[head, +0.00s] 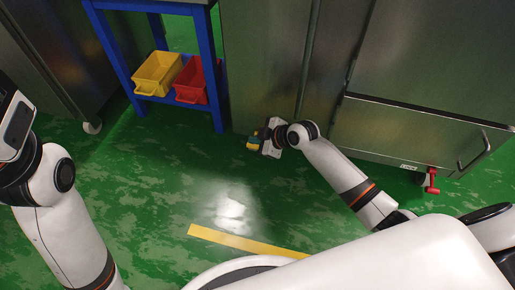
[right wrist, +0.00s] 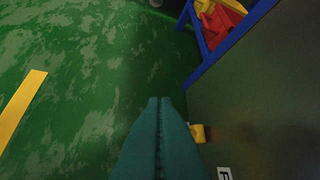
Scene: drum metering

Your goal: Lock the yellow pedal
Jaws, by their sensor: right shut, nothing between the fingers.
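The yellow pedal (head: 251,147) is low at the foot of the steel cabinet, left of centre in the head view. In the right wrist view the yellow pedal (right wrist: 198,132) juts from the cabinet's lower edge, just right of my fingers. My right gripper (head: 257,137) is down beside the pedal and partly overlaps it in the head view. Its teal fingers (right wrist: 158,100) are shut together with nothing between them. I cannot tell whether they touch the pedal. My left arm shows at the left edge, but its gripper is out of view.
A red pedal (head: 432,180) sits at the cabinet's foot farther right. A blue-framed rack (head: 207,60) holds a yellow bin (head: 158,73) and a red bin (head: 196,80). A yellow floor stripe (head: 240,242) crosses the open green floor.

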